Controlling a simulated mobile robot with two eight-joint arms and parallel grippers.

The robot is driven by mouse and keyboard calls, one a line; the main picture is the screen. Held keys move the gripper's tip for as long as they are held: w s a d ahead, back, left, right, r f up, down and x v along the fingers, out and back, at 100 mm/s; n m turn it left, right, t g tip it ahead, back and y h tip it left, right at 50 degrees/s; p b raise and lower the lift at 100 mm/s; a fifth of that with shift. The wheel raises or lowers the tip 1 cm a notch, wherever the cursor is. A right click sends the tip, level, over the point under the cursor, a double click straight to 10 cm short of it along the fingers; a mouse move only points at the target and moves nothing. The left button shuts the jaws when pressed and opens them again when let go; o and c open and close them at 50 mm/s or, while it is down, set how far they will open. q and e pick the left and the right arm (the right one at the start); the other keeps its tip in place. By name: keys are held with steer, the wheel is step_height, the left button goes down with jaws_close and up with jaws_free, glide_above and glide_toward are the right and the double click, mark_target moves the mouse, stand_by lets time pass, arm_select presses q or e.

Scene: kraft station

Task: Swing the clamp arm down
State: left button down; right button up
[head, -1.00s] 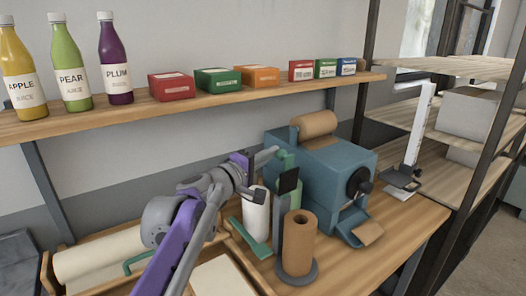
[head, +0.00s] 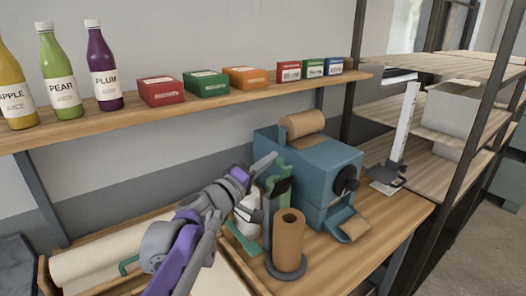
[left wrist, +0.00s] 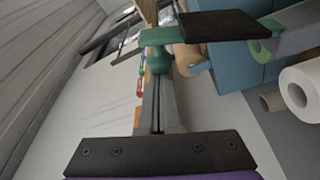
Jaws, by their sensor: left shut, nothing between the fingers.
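The clamp arm (head: 276,171) is green with a black pad or handle (head: 281,186). It stands beside the blue machine in the head view, above a dark grey post partly hidden by the brown roll. In the left wrist view the green arm (left wrist: 156,38) crosses above my fingers, with a rounded green knob (left wrist: 158,62) and the black piece (left wrist: 219,25). My left gripper (head: 268,160) is shut and empty, its tips next to the clamp arm's upper part. In the wrist view its fingers (left wrist: 158,80) point at the knob; contact cannot be told. My right gripper is out of view.
The blue machine (head: 306,165) stands right of the clamp. A shelf (head: 215,105) with bottles and boxes runs above. The table's right front is clear.

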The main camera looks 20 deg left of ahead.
arm_select(q)
steer(key=s+d+f+m+g+h+p, duration=0.1)
steer(key=s+d+f+m+h+p, duration=0.4)
steer(key=m, duration=1.2)
steer(key=shift+s+d+f+h, duration=0.4)
steer(key=shift+s+d+f, duration=0.9)
steer(key=shift+d+f, duration=1)
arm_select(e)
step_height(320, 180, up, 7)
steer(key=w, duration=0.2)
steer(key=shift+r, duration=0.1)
